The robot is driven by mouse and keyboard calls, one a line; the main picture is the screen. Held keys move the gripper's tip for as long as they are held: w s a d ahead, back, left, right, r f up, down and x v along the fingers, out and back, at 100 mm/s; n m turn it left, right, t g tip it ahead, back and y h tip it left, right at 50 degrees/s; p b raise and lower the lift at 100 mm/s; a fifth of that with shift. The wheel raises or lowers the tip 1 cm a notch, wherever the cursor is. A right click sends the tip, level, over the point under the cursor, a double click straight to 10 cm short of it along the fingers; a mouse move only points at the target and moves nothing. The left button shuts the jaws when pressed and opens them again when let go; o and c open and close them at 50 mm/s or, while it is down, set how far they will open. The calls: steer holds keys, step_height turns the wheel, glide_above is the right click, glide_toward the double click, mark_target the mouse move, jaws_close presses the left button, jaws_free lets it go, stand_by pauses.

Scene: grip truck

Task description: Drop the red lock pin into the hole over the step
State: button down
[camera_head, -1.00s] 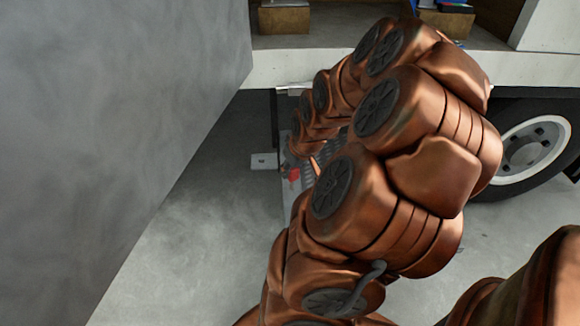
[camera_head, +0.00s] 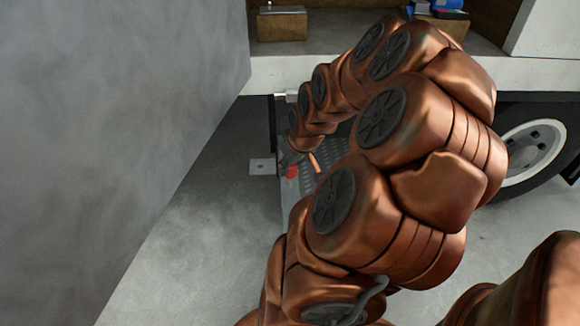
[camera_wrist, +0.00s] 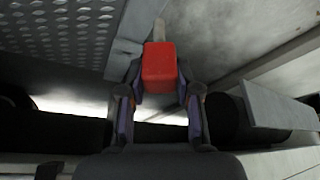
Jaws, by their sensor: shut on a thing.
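In the wrist view my gripper (camera_wrist: 160,90) is shut on the red lock pin (camera_wrist: 159,68), with a finger on each side of its red block. A pale metal shaft (camera_wrist: 160,32) extends from the far end of the block. The pin (camera_head: 292,171) shows as a small red patch in the head view, beyond my arm, over the tread-plate step. The step (camera_wrist: 60,30) fills the upper left of the wrist view and shows in the head view (camera_head: 305,182). A grey metal edge lies beside the pin. I cannot make out the hole.
A large grey panel (camera_head: 110,130) stands at the left of the head view. The truck bed (camera_head: 350,72) crosses the back with boxes (camera_head: 282,24) on it. A wheel (camera_head: 530,150) is at the right. Concrete floor (camera_head: 200,235) is clear at the lower left.

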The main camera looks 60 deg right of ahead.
steer(key=shift+r+p, duration=0.3)
steer(key=shift+r, duration=0.6)
steer(key=shift+s, duration=0.1)
